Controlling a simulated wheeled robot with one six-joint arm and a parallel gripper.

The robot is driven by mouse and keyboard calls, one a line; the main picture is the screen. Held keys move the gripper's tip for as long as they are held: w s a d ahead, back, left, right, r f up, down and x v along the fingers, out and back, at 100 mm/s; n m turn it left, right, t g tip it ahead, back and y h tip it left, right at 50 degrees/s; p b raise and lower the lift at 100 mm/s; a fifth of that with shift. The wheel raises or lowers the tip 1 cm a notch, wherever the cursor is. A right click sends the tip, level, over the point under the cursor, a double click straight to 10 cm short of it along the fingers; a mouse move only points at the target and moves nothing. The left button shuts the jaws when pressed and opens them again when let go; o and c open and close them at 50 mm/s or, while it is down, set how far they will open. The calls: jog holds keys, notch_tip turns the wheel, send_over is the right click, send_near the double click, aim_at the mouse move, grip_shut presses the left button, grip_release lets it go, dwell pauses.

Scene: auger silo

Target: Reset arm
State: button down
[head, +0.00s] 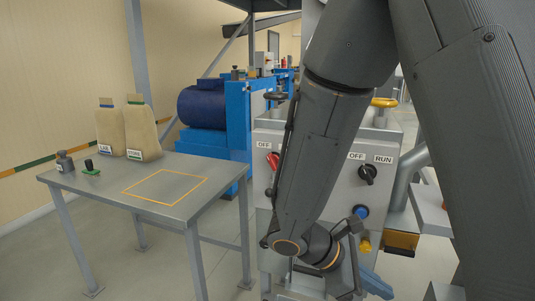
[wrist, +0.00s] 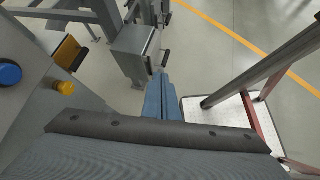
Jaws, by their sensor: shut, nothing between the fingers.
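My arm reaches down across the middle of the head view, bent, with the wrist low in front of a grey control cabinet (head: 330,150). My gripper (head: 378,285) points down and to the right at the lower edge of that view. In the wrist view my gripper (wrist: 160,84) shows its blue fingers together, with nothing between them. It hangs in free space above the floor, apart from the cabinet. Part of the cabinet front is hidden behind my arm.
The cabinet carries a red switch (head: 273,160), a black OFF/RUN knob (head: 368,173), a blue button (head: 361,211) and a yellow knob (head: 365,245). A grey table (head: 110,182) with two sacks stands left. A red-framed structure (wrist: 262,82) is right of the fingers in the wrist view.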

jog(key=s+a+r+m+y+p, duration=0.3)
jog(key=m+y, duration=0.7)
jog(key=m, duration=0.5)
jog(key=shift+s+a+r, duration=0.45)
jog(key=shift+a+r, duration=0.2)
